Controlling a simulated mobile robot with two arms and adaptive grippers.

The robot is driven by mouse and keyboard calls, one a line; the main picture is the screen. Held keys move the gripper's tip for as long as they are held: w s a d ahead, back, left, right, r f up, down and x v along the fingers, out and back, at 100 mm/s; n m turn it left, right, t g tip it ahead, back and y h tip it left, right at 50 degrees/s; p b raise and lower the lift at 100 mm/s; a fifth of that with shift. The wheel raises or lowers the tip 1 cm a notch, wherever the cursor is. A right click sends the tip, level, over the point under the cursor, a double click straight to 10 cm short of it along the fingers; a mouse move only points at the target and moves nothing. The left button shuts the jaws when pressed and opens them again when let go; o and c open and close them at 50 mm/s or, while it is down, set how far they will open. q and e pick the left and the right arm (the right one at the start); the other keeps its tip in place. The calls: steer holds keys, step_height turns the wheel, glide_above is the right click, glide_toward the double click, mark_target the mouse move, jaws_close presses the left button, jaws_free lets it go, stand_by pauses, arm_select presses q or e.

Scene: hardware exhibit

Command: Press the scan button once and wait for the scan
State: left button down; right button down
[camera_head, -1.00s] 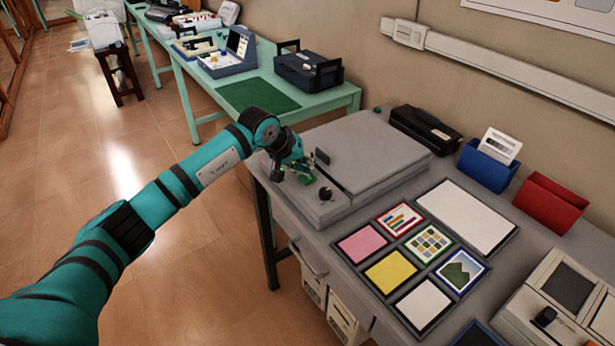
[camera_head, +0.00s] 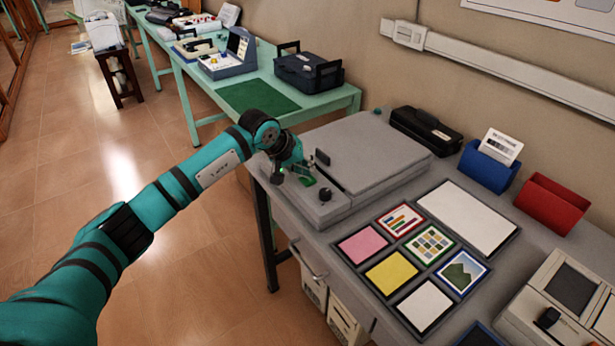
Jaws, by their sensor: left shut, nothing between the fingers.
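A grey flatbed scanner (camera_head: 373,150) with its lid closed stands on the grey table. Its front-left control strip (camera_head: 325,207) carries a dark round knob (camera_head: 325,194) and a small upright dark display (camera_head: 322,157). My left gripper (camera_head: 291,178) is over the far left end of this strip, pointing down, shut and empty. A green piece (camera_head: 306,180) shows beside its fingertips. The scan button cannot be made out clearly, and I cannot tell whether the fingers touch it. My right gripper is not in view.
Coloured cards, such as a yellow one (camera_head: 391,271), lie in frames in front of the scanner. A black case (camera_head: 426,130), blue holder (camera_head: 487,166) and red holder (camera_head: 552,203) stand behind. A beige device (camera_head: 563,306) is at the right. A green bench (camera_head: 335,100) stands beyond.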

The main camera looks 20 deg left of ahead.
arm_select(q)
steer(key=shift+r+p, duration=0.3)
steer(key=shift+r, duration=0.55)
steer(key=shift+r, duration=0.1)
steer(key=shift+r+p, duration=1.05)
steer(key=shift+r, duration=1.4)
steer(key=shift+d, duration=0.1)
